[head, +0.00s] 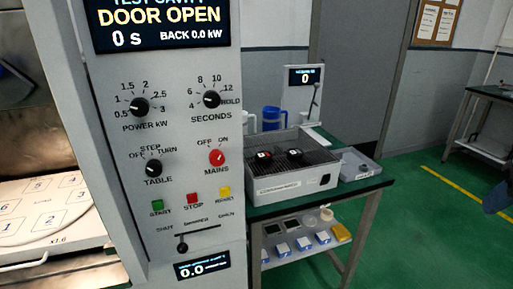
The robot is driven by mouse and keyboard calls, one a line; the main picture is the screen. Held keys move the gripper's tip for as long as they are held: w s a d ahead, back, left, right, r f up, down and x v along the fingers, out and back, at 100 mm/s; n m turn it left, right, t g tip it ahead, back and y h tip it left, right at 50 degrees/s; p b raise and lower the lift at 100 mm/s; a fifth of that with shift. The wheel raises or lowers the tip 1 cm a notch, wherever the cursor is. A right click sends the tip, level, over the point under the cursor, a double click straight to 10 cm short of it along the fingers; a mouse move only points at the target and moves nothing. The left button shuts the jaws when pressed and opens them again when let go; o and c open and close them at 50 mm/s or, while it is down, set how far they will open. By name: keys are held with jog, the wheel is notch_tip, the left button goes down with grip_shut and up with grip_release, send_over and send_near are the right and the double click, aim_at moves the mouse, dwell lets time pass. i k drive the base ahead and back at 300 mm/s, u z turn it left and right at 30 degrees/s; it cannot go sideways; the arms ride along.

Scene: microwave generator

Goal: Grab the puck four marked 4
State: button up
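Two small dark pucks, a left one (264,156) with red and white marks and a right one (295,155), sit on the rack of a grey open-topped box (292,185) on the side table. Their numbers are too small to read, so I cannot tell whether either is puck four. My gripper is not in view.
The control panel (180,130) stands between cavity and side table; its display reads DOOR OPEN. Blue jug (271,118) and small display (304,77) stand behind the box, a grey tray (358,165) right of it. The lower shelf holds several small items.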

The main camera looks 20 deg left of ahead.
aim_at(293, 155)
jog(key=u, duration=0.4)
jog(key=i, duration=0.95)
jog(key=u, duration=0.8)
jog(key=i, duration=0.3)
jog(key=u, duration=0.1)
jog(key=k, duration=0.8)
jog(key=u, duration=0.2)
jog(key=i, duration=0.85)
jog(key=z, duration=0.1)
